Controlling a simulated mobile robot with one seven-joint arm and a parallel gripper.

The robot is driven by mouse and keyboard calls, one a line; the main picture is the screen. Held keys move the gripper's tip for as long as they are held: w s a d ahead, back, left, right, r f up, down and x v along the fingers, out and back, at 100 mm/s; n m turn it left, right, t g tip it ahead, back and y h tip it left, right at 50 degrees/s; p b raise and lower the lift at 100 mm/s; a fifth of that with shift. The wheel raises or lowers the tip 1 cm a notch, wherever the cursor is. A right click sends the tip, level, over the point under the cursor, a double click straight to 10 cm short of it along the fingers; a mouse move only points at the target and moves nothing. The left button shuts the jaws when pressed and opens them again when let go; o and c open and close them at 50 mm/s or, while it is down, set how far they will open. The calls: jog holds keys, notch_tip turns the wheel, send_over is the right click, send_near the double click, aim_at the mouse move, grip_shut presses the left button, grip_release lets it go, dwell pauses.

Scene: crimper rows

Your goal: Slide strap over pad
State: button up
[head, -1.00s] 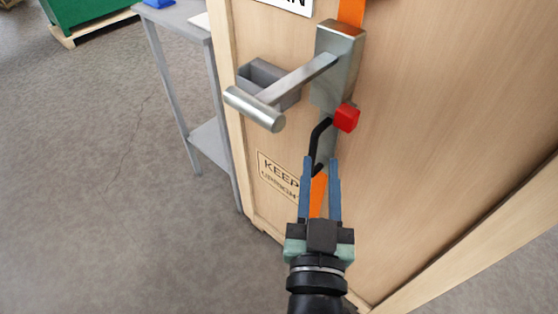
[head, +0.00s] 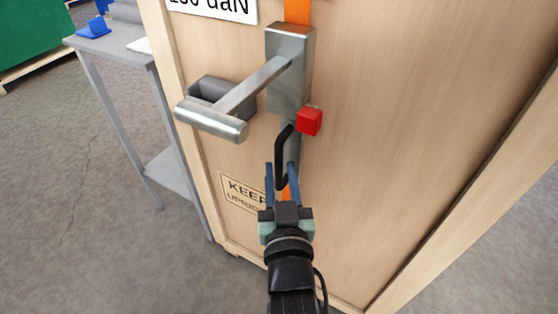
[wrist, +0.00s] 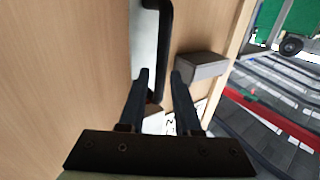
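An orange strap (head: 297,12) runs down the front of a wooden crate (head: 390,90) into a metal tensioner (head: 290,66). A short orange length (head: 287,194) shows below it, partly hidden by my gripper. A black bent bar (head: 283,155) hangs below the tensioner, beside a red block (head: 309,121). A grey block (head: 208,91) sits on the crate's left side, partly behind the lever; I cannot tell whether it is the pad. My gripper (head: 282,172) is open just below the black bar. In the wrist view the bar's end (wrist: 157,97) appears between the separated fingers.
The tensioner's metal lever (head: 215,120) juts out left above my gripper. A grey side table (head: 110,45) stands left of the crate with blue items on it. The crate's right part is bare.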

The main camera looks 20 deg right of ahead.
aim_at(279, 166)
jog(key=shift+x, duration=1.65)
grip_shut()
